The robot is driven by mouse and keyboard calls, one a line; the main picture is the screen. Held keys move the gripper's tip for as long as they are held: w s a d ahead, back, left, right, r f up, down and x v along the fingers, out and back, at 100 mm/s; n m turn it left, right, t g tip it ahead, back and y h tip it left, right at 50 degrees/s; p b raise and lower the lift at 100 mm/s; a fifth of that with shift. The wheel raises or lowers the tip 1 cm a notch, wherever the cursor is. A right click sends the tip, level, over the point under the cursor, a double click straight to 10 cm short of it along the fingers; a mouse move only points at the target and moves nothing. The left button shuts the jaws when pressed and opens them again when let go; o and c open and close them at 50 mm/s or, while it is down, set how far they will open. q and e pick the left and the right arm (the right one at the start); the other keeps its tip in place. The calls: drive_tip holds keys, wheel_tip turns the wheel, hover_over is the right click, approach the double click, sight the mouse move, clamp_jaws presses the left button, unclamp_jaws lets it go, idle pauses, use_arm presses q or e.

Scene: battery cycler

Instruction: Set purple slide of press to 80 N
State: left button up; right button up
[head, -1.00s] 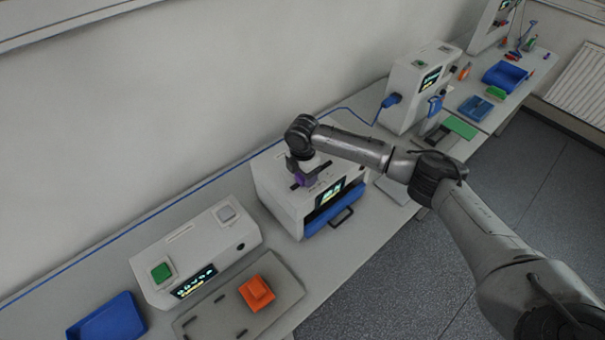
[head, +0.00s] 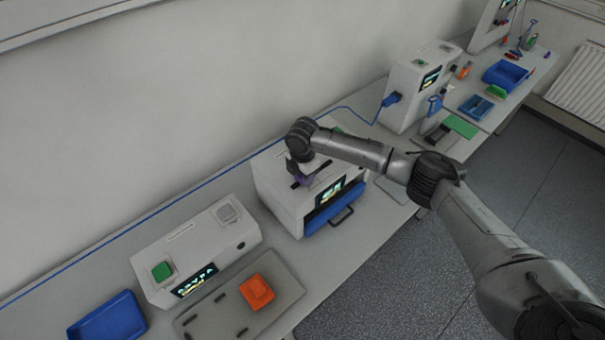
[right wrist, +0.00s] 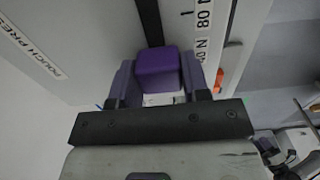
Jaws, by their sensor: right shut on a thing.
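The white press (head: 281,205) stands on the bench in the middle of the head view, with a lit display (head: 329,192) on its front. My right gripper (head: 304,180) reaches its top face from the right and is shut on the purple slide (right wrist: 157,66). In the right wrist view the gripper's fingers (right wrist: 158,84) stand on both sides of the slide. The slide sits in a dark slot (right wrist: 149,20). An "80 N" label (right wrist: 202,32) lies to the right of the slot, its tick higher in the picture than the slide. The exact setting cannot be read. My left gripper is out of view.
A blue-fronted drawer (head: 335,212) with a dark handle is on the press front. A white device (head: 197,250) with a green button stands left, near an orange block (head: 257,292) and a blue tray (head: 107,317). Another white machine (head: 412,92) stands farther right.

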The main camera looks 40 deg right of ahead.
clamp_jaws()
drive_tip(key=d, duration=0.4)
drive_tip(key=o, duration=0.9)
unclamp_jaws()
drive_tip(key=shift+r, duration=0.1)
drive_tip(key=shift+r, duration=0.3)
wheel_tip(320, 180, up, 13)
drive_tip(key=shift+r+b, duration=0.1)
drive_tip(key=shift+b, duration=0.6)
